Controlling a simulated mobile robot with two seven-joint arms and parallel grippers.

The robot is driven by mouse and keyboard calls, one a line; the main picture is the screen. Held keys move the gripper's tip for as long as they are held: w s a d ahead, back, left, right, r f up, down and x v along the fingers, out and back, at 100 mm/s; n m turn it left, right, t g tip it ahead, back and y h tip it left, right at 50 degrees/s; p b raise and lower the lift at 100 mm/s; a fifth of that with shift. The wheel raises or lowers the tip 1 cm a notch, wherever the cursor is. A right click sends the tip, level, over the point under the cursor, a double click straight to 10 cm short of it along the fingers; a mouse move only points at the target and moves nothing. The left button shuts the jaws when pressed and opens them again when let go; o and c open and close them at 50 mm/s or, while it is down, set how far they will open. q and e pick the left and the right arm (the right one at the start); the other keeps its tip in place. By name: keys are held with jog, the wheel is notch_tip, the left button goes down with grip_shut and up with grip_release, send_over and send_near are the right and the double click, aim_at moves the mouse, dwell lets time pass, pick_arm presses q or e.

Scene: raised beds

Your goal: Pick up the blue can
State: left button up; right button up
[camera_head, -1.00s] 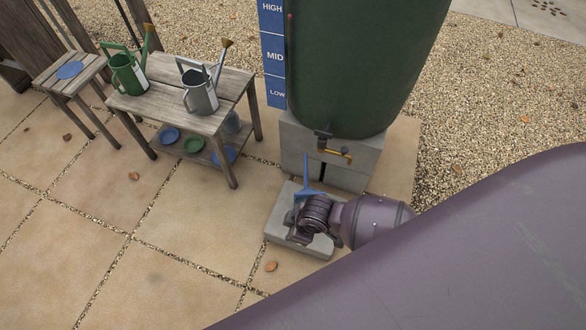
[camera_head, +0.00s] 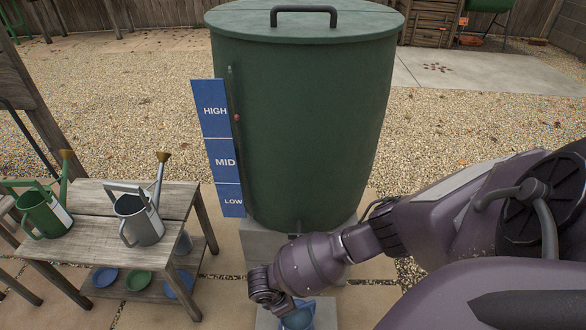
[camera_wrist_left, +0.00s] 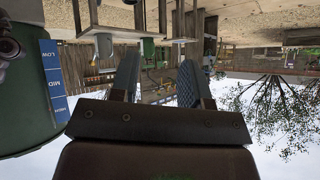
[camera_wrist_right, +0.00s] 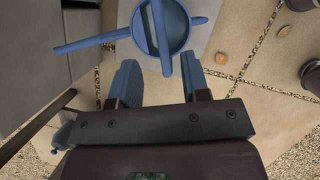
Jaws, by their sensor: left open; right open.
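The blue can (camera_head: 298,318) stands on a concrete block at the bottom of the head view, partly hidden by my right wrist. In the right wrist view the blue can (camera_wrist_right: 172,14) shows from above, with its arched handle and long spout. My right gripper (camera_wrist_right: 160,68) is open and empty. Its fingertips lie either side of the near end of the handle in that view; I cannot tell whether they touch it. My left gripper (camera_wrist_left: 157,75) is open and empty, facing the yard, away from the blue can. It is not in the head view.
A green rain barrel (camera_head: 310,120) with a blue level gauge (camera_head: 220,150) stands behind the can. A wooden bench (camera_head: 178,200) at left carries a green watering can (camera_head: 42,215) and a grey one (camera_head: 140,225). Saucers lie on its lower shelf. Gravel beyond is open.

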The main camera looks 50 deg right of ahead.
jog(key=b+x, duration=0.1)
jog(key=x, duration=0.2)
jog(key=shift+s+f, duration=0.25)
jog(key=shift+d+f, duration=0.25)
jog(key=shift+f, duration=0.25)
jog(key=b+x, duration=0.2)
jog(key=x, duration=0.2)
jog(key=shift+s+b, duration=0.1)
jog(key=shift+b, duration=0.2)
jog(key=shift+d+f, duration=0.1)
jog(key=shift+f, duration=0.15)
pick_arm(q)
jog(key=shift+w+f+t, duration=0.15)
jog(key=shift+w+t, duration=0.2)
jog(key=shift+t, duration=0.35)
pick_arm(e)
jog(key=shift+f, duration=0.1)
grip_shut()
